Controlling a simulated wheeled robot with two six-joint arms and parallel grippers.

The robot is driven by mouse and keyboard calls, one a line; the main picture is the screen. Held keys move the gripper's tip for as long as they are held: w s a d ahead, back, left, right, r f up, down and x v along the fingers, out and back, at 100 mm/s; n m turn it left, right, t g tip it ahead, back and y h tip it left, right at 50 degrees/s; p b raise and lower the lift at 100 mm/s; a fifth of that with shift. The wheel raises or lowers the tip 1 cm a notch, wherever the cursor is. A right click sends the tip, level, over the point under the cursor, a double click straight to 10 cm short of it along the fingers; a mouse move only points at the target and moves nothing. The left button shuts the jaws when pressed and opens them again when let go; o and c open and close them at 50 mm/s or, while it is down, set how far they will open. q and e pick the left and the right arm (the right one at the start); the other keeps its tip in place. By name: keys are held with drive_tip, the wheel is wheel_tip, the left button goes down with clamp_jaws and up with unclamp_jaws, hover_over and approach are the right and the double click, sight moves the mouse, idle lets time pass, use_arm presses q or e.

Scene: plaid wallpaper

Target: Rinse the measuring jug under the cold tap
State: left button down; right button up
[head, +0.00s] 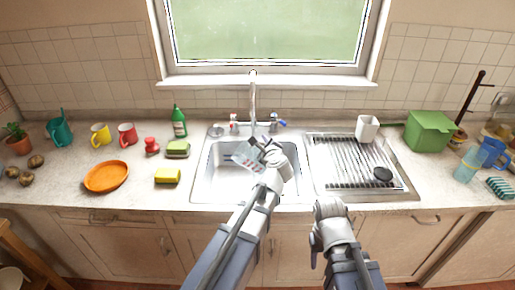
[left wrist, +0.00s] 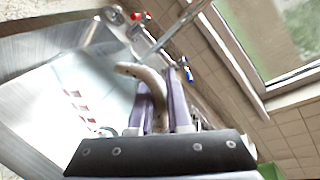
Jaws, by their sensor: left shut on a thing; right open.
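The clear measuring jug (head: 247,156) with red markings is tilted over the sink (head: 205,180), below the spout of the tap (head: 253,98). My left gripper (head: 266,146) is shut on its handle. In the left wrist view the curved, tan handle (left wrist: 153,88) passes between the fingers, and the jug's clear wall with red marks (left wrist: 80,103) lies to the left. The blue cold tap handle (head: 279,122) is right of the spout, the red one (head: 233,123) left. No running water can be made out. My right gripper (head: 316,250) is open and empty in front of the counter.
Right of the sink is a drainer (head: 345,165) with a white cup (head: 367,128) and a dark round item (head: 383,174). A green box (head: 428,131) stands beyond. Left are a yellow sponge (head: 167,176), a green bottle (head: 179,122) and an orange plate (head: 106,176).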

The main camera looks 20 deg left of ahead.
use_arm(q)
drive_tip(key=s+d, duration=0.2)
drive_tip(key=s, duration=0.7)
drive_tip(key=shift+d, duration=0.1)
idle(1.2)
